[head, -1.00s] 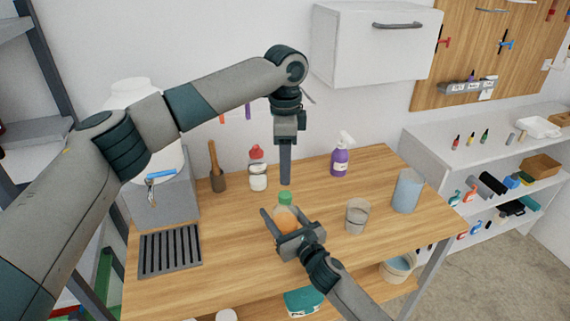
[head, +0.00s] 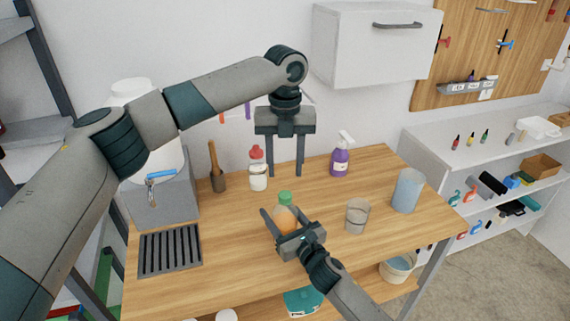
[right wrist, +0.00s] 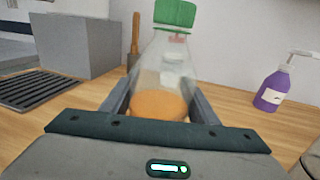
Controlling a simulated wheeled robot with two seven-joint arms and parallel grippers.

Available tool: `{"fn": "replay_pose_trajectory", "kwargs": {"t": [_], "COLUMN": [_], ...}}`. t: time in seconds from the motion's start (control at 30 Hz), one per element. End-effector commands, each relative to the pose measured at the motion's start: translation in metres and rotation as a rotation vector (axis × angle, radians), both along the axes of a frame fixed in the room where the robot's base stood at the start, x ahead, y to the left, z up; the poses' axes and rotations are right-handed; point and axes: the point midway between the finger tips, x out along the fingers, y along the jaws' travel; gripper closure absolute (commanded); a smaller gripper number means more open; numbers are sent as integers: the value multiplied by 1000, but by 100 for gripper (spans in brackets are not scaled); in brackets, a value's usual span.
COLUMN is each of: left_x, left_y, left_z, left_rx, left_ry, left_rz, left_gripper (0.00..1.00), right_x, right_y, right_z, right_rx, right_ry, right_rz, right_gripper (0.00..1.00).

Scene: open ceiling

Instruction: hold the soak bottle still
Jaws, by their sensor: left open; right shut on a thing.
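The soak bottle (head: 284,216), clear with a green cap and orange liquid, stands upright on the wooden table. My right gripper (head: 281,220) is shut around its lower body. The right wrist view shows the bottle (right wrist: 168,62) between the two fingers, its base hidden behind the gripper body. My left gripper (head: 286,172) hangs above and behind the bottle, fingers pointing down, open and empty, apart from the green cap.
A clear cup (head: 357,216) and a blue cylinder (head: 407,190) stand right of the bottle. A dark grate (head: 170,250) lies at left.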

Motion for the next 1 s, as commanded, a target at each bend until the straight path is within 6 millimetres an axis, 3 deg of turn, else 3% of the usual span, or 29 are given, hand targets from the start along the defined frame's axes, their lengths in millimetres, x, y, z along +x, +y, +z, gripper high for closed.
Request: {"fn": "replay_pose_trajectory", "kwargs": {"t": [0.2,0.4,1.0], "left_x": [0,0,0], "left_y": [0,0,0], "left_z": [0,0,-3], "left_rx": [0,0,0], "left_ry": [0,-1,0], "left_rz": [-296,-457,-501], "left_gripper": [58,58,58], "right_x": [0,0,0], "right_y": [0,0,0], "right_z": [-2,-2,-2], "right_rx": [-1,-1,-1], "right_ry": [3,3,3], "right_rz": [0,0,0], "right_gripper": [100,100,100]}}
